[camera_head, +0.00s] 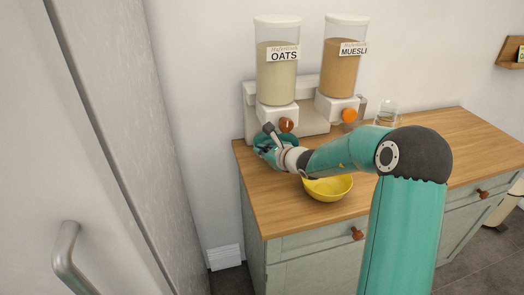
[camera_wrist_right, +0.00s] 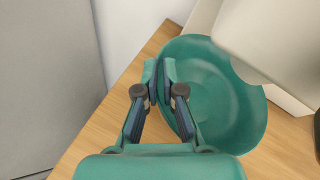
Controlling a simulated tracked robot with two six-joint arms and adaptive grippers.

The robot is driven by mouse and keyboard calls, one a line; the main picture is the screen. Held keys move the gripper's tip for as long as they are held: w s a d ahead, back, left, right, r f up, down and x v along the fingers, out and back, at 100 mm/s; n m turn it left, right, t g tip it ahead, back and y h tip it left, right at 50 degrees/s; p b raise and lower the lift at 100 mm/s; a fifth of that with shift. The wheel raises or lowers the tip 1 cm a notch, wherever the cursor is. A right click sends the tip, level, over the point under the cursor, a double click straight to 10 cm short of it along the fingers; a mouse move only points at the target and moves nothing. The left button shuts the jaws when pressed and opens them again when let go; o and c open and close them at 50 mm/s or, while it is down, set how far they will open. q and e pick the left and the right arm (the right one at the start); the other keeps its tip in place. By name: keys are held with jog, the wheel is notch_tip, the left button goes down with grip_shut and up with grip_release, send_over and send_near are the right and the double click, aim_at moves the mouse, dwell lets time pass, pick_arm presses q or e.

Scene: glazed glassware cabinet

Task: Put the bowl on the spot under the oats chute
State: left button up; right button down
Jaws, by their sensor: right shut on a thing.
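A teal bowl (camera_wrist_right: 215,85) is in my right gripper (camera_wrist_right: 159,83), whose fingers are shut on its rim at the left side in the wrist view. In the head view the bowl (camera_head: 262,141) is below the oats chute (camera_head: 278,116), largely hidden by my right gripper (camera_head: 270,140). The white chute also overhangs the bowl's upper right in the wrist view. The oats dispenser (camera_head: 277,72) is the left one of two and carries an OATS label. I cannot tell whether the bowl touches the counter. My left gripper is not in view.
A yellow bowl (camera_head: 328,188) stands on the wooden counter (camera_head: 275,215), just below my right forearm. The muesli dispenser (camera_head: 345,75) is right of the oats one. A glass jar (camera_head: 387,113) stands further right. The counter's left edge is close to my gripper.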

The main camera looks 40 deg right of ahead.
jog(key=shift+f+b, duration=0.85)
jog(key=shift+f, duration=0.95)
jog(key=c, duration=1.3)
grip_release()
jog(key=shift+s+r, duration=0.1)
jog(key=v, duration=1.1)
jog(key=shift+s+b, duration=0.35)
jog(key=shift+b, duration=0.05)
jog(key=shift+a+r, duration=0.1)
jog(key=shift+a, duration=0.05)
